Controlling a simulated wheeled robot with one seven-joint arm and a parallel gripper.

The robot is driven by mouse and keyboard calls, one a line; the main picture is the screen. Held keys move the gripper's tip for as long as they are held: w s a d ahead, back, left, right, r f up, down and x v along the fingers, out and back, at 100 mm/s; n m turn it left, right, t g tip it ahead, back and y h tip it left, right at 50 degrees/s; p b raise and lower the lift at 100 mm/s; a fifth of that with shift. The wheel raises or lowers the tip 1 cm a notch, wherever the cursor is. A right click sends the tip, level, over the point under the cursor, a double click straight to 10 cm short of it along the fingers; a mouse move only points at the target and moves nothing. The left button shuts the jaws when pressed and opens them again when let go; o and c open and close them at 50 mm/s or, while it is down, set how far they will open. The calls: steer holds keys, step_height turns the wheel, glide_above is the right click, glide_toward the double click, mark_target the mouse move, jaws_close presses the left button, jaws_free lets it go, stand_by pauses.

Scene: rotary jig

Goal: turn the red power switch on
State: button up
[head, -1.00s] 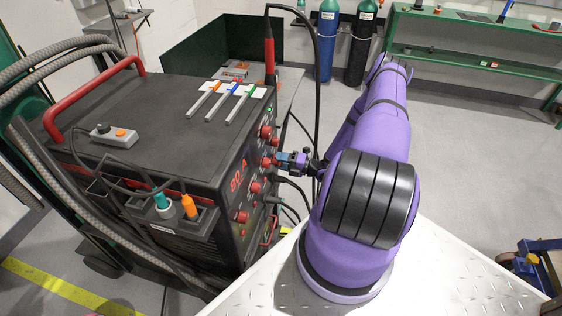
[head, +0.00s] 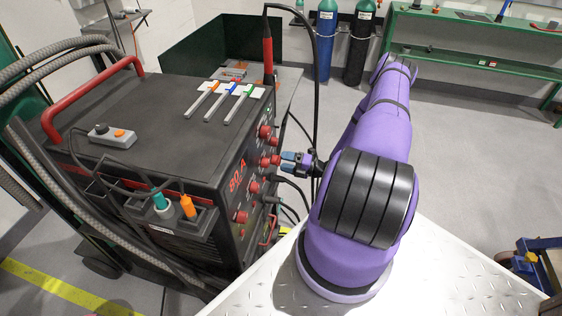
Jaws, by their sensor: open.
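The welding machine's front panel (head: 238,206) carries several red knobs; I cannot tell for sure which is the power switch. One red knob (head: 269,161) sits directly in front of my gripper (head: 284,162). Another red knob (head: 264,131) is above it, and more are lower, such as one at the bottom left (head: 240,216). The panel shows red "80 A" lettering (head: 238,177) and a small green light (head: 270,109).
Black cables (head: 292,181) plug into the panel just below my gripper. A cable with a red handle (head: 268,55) loops above.

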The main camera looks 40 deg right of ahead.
steer(key=v, duration=0.8)
steer(key=shift+s+d, duration=0.15)
steer(key=shift+d, duration=0.05)
